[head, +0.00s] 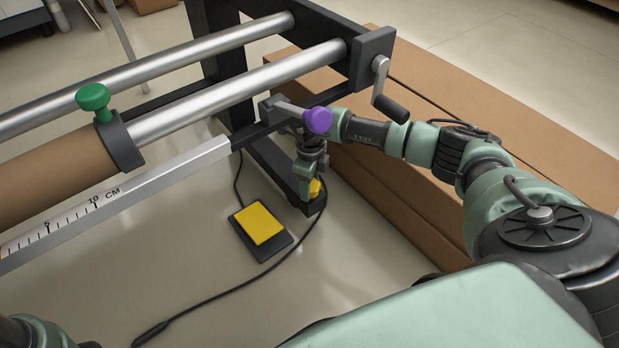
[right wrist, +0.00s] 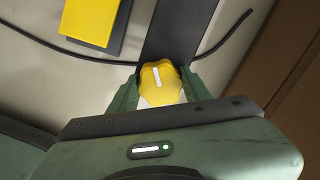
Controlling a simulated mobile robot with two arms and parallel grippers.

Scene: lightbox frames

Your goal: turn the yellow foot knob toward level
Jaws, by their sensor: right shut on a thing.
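The yellow foot knob (right wrist: 161,84) sits at the end of the machine's dark foot bar and carries a white stripe on its top. In the head view the knob (head: 315,187) shows only in part, low on the foot, behind my right gripper (head: 304,186). In the right wrist view my right gripper (right wrist: 160,92) has a green finger on each side of the knob and is shut on it. The stripe points nearly along the foot bar, tilted slightly left. My left gripper is not in view; only a bit of my left arm shows at the bottom left.
A yellow pedal (head: 260,224) on a black base lies on the floor left of the foot, with a black cable (head: 225,295) around it. Brown cartons (head: 420,215) stand close on the right. A purple knob (head: 317,120) and a crank (head: 386,95) stick out above my right wrist.

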